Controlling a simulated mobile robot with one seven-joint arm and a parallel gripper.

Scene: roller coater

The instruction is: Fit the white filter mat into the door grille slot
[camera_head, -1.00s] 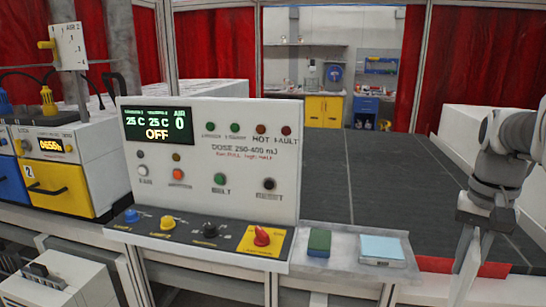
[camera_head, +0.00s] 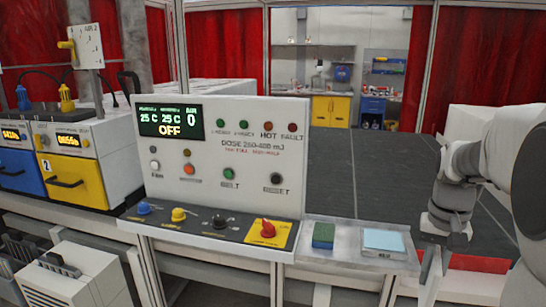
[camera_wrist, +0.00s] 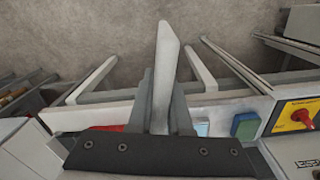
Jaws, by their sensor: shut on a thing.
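In the wrist view my gripper (camera_wrist: 162,100) is shut on a thin, pale slab seen edge-on, which I take to be the white filter mat (camera_wrist: 167,50). The mat sticks out beyond the fingertips, clear of the bench edge in the picture. In the head view my arm is at the right, beside the front of the bench. There the gripper points down, and its fingers and the mat are hard to tell apart. I cannot make out the door grille slot in either view.
A control panel (camera_head: 225,165) with a red knob (camera_head: 267,229) stands left of my arm. White units with blue and yellow fronts (camera_head: 76,181) are at the left.

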